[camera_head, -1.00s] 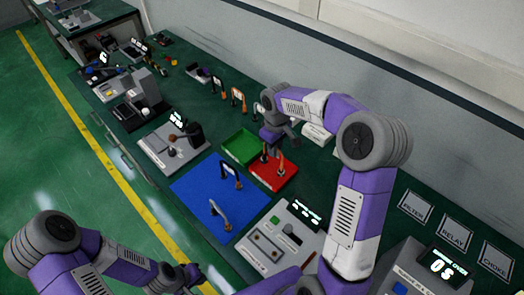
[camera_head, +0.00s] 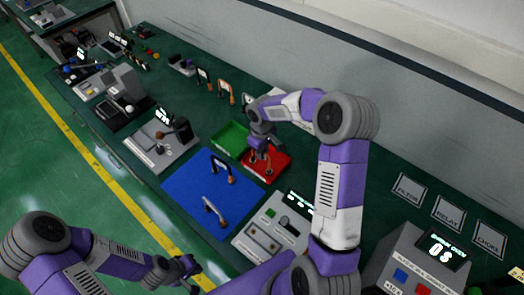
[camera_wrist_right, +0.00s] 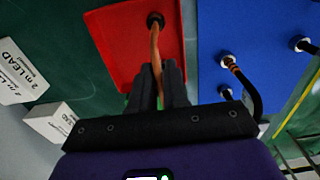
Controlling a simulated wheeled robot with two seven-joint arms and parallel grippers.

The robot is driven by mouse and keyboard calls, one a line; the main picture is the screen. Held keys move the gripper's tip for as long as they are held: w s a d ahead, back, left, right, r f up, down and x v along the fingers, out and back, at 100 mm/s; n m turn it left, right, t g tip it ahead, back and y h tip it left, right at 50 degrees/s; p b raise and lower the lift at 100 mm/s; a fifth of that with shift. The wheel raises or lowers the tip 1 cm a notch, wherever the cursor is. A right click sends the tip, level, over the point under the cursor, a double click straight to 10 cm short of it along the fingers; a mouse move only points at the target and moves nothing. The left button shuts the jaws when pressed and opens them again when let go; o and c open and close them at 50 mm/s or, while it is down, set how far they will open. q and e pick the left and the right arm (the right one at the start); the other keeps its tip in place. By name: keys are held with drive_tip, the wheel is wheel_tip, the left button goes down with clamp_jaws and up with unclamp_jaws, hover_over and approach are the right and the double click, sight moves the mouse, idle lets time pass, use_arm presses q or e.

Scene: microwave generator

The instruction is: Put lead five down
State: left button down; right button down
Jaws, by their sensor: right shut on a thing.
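My right gripper (camera_head: 262,150) is over the red tray (camera_head: 282,165). In the right wrist view its fingers (camera_wrist_right: 158,88) are shut on an orange-brown lead (camera_wrist_right: 155,45). The lead's dark end (camera_wrist_right: 155,20) is at the red tray (camera_wrist_right: 110,45); whether it touches the tray is unclear. The fingers hide part of the lead.
A green tray (camera_head: 230,138) adjoins the red one. A device with a lever (camera_head: 165,140) stands left of the trays, and a panel with a green button (camera_head: 270,213) is in front. White lead boxes (camera_wrist_right: 55,120) lie nearby. Part of the blue mat is bare.

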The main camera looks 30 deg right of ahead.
drive_tip(key=c, duration=1.6)
unclamp_jaws()
drive_tip(key=shift+f, duration=0.1)
drive_tip(key=o, duration=0.5)
wheel_tip(320, 180, up, 12)
drive_tip(key=shift+r+p, duration=0.25)
drive_tip(key=shift+p, duration=0.3)
drive_tip(key=shift+s+f, duration=0.1)
